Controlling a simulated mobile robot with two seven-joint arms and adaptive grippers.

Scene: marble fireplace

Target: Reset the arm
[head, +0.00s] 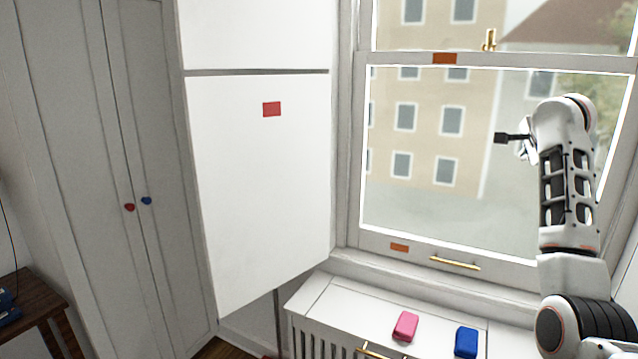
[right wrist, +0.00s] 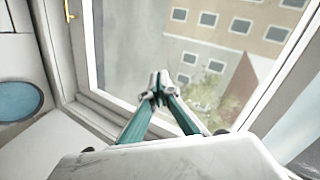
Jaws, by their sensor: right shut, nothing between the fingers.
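My right arm rises along the right side of the head view, in front of the window (head: 400,225). My right gripper (head: 500,138) is at its upper end and points left, held up before the glass. In the right wrist view my right gripper (right wrist: 158,88) has its fingertips together with nothing between them. The window frame and the building outside show behind it there. My left gripper is in neither view.
A pink object (head: 405,326) and a blue object (head: 466,342) lie on the white radiator cover (head: 335,300) below the window. A white panel (head: 262,180) with a red patch and a tall wardrobe (head: 70,150) stand at left. A brown table (head: 40,305) is at lower left.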

